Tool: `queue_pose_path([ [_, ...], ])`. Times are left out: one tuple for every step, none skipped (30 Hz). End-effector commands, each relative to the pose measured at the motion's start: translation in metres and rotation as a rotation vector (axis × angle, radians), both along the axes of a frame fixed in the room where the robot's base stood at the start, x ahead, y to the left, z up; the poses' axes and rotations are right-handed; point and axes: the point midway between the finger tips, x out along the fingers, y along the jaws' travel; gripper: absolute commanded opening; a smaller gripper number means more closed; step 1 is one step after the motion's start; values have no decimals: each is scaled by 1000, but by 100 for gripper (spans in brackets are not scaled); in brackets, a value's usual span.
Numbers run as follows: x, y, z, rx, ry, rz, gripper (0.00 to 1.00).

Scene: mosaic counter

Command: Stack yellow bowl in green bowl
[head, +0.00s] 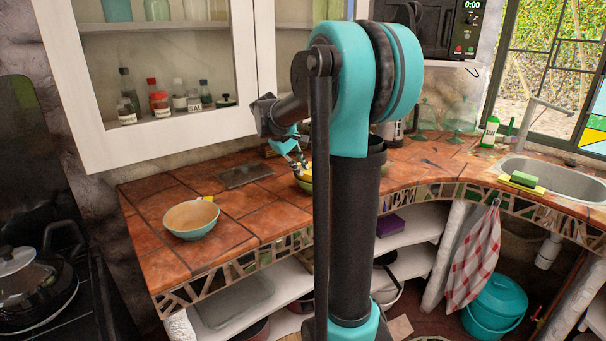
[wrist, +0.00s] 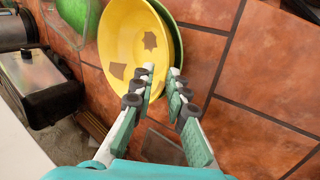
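The yellow bowl (wrist: 127,35) lies inside the green bowl (wrist: 178,48) in the wrist view; only a crescent of the green bowl shows at the right. In the head view, the yellow bowl (head: 308,171) shows just above the green bowl (head: 304,185), partly hidden by my arm. My gripper (wrist: 162,71) is at the bowls' near right rim. Its fingers stand apart, one over the yellow bowl's inside and one at the outer side, with a visible gap between them. The gripper also shows in the head view (head: 299,163), small.
A beige-lined bowl (head: 191,219) stands on the tiled counter at the left. A dark flat plate (head: 245,175) lies behind it. A metal and black appliance (wrist: 38,80) is close to the bowls' left in the wrist view. Tiles right of the bowls are clear there.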

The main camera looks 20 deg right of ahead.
Motion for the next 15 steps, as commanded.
queue_pose_path([
  [-3, 6, 11, 0, 1, 3, 14],
  [-4, 9, 17, 0, 1, 3, 14],
  [-6, 13, 24, 0, 0, 2, 14],
  [-7, 16, 30, 0, 0, 2, 14],
  [-8, 19, 35, 0, 0, 2, 14],
  [-10, 23, 42, -1, 0, 3, 14],
  [-11, 26, 47, -1, 0, 3, 14],
  [-12, 28, 52, -1, 0, 2, 14],
  [-13, 31, 58, 0, 0, 1, 14],
  [-14, 33, 62, 0, 0, 1, 14],
  [-15, 35, 65, 0, 0, 2, 14],
  [-16, 38, 69, 0, 1, 2, 14],
  [-17, 39, 72, 0, 1, 2, 14],
  [-17, 40, 74, 0, 0, 1, 14],
  [-18, 41, 77, 0, 0, 1, 14],
])
